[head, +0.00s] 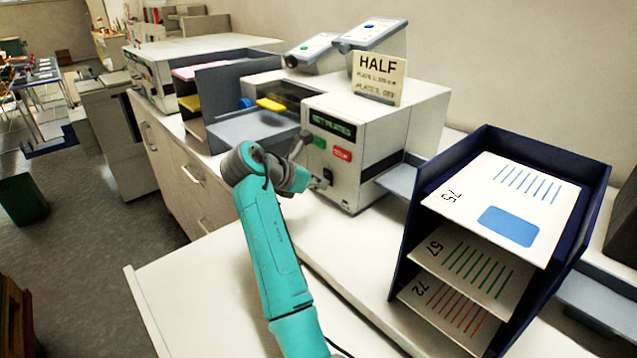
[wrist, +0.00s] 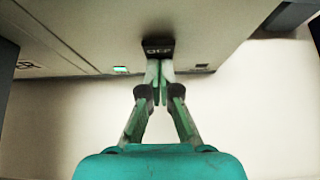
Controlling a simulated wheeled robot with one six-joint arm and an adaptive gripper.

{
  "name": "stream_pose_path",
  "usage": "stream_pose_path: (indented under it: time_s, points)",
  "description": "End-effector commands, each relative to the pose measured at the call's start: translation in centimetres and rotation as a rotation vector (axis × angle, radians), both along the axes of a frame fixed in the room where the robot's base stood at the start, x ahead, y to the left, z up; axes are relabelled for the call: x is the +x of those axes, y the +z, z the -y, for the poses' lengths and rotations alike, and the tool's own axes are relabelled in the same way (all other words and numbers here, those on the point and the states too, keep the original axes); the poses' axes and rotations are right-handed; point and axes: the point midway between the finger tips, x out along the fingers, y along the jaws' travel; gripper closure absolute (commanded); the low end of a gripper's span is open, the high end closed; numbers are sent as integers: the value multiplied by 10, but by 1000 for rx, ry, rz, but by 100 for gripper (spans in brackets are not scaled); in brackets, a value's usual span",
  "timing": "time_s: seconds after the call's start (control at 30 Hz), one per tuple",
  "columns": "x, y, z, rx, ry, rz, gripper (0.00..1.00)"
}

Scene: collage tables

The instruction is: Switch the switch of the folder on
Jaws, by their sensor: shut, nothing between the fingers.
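The folder (head: 385,130) is a white box-shaped machine on the counter in the head view. Its front has a dark display, a green button, a red button and a small black switch (head: 328,174) low down. In the wrist view the black switch (wrist: 158,46) sits straight ahead of the fingertips, with small pale lettering that I cannot read surely. My gripper (wrist: 158,68) is shut and empty, its tips at the switch's lower edge; I cannot tell if they touch it. In the head view my gripper (head: 319,183) is at the folder's front, partly hidden by my wrist.
A navy tray rack (head: 597,190) with numbered sheets stands to the right. A grey tray (head: 252,128) and a yellow piece (head: 271,104) lie left of the folder's front. The white counter (head: 190,285) in front is mostly clear.

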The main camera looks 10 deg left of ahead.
Motion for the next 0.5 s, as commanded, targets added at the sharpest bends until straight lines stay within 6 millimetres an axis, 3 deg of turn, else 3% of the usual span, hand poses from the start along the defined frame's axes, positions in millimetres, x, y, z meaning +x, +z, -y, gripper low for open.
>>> stream_pose_path:
  time_s: [0.5]
  points:
    - [1,18,2,1,-3,5,100]
